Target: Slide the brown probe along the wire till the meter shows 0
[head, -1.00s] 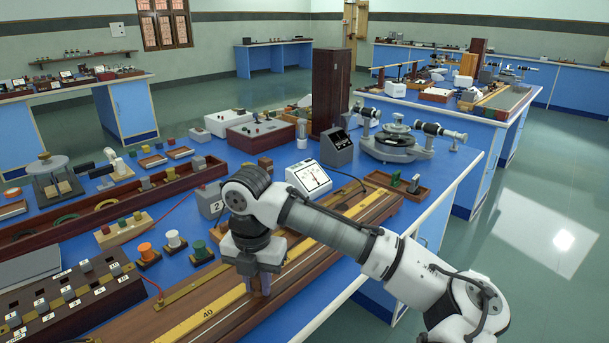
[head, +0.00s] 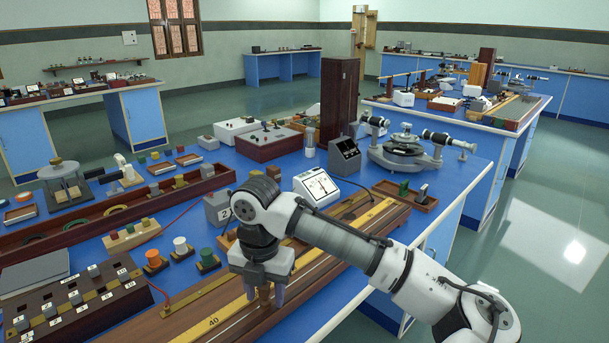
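The brown probe (head: 265,294) stands upright on the long wooden wire board (head: 375,229), with its upper part hidden by my gripper. My gripper (head: 265,291) points down with one finger on each side of the probe; the fingers appear closed on it. A yellow scale (head: 233,310) marked 40 runs along the board, and the gripper is a little to the right of that mark.
Orange, white and green spools (head: 181,247) and a numbered plug box (head: 75,309) stand left of the board. A grey box marked 2 (head: 217,208) is close behind my wrist. The instrument with telescopes (head: 405,153) stands at the back right.

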